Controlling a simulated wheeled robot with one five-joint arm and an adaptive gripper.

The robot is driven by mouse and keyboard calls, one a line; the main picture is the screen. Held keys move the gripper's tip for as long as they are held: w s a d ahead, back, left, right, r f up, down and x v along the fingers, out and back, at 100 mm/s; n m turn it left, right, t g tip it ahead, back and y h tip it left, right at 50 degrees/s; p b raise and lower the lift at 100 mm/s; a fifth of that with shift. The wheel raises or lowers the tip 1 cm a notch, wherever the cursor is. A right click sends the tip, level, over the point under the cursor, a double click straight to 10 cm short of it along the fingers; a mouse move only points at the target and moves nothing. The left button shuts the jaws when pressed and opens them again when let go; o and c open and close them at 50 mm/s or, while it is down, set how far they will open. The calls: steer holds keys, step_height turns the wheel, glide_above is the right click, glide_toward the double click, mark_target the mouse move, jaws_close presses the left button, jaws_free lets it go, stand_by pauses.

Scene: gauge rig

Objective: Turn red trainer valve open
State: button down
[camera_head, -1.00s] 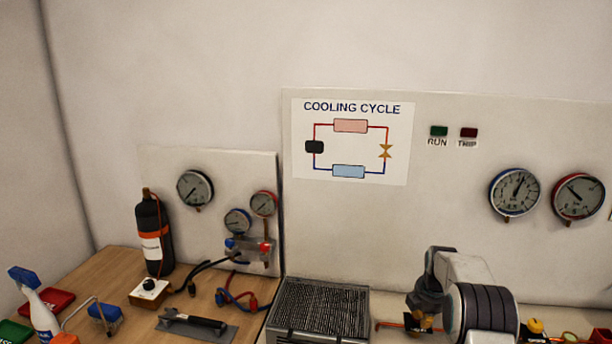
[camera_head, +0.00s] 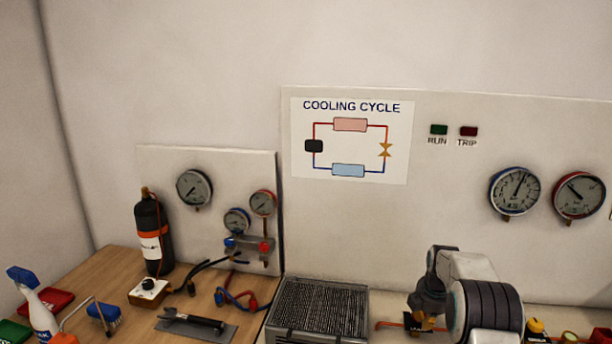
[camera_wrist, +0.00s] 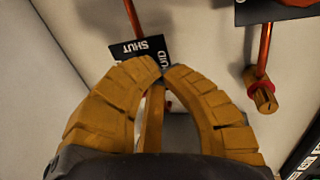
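My gripper (camera_wrist: 161,68) has two ribbed yellow-brown fingers whose tips meet in the wrist view. I see nothing clearly held between them. The tips are by a black label (camera_wrist: 140,50) reading SHUT, on a copper pipe; the fingers overlap part of the label. In the head view my gripper is low at right of centre, mostly hidden by my arm. A brass fitting with a red ring (camera_wrist: 263,93) is to the right in the wrist view, apart from the fingers. I cannot tell whether it is the red trainer valve. A red knob (camera_head: 265,247) is on the small manifold at left.
A grey ribbed unit (camera_head: 320,310) stands left of my arm. Two large gauges (camera_head: 515,192) are on the back panel. A dark cylinder (camera_head: 153,235), a spray bottle (camera_head: 38,312) and hoses crowd the wooden bench (camera_head: 95,275) at left.

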step_height(320, 180, up, 5)
steer(key=p, duration=0.3)
steer(key=shift+w+r, duration=0.1)
steer(key=shift+r, duration=0.1)
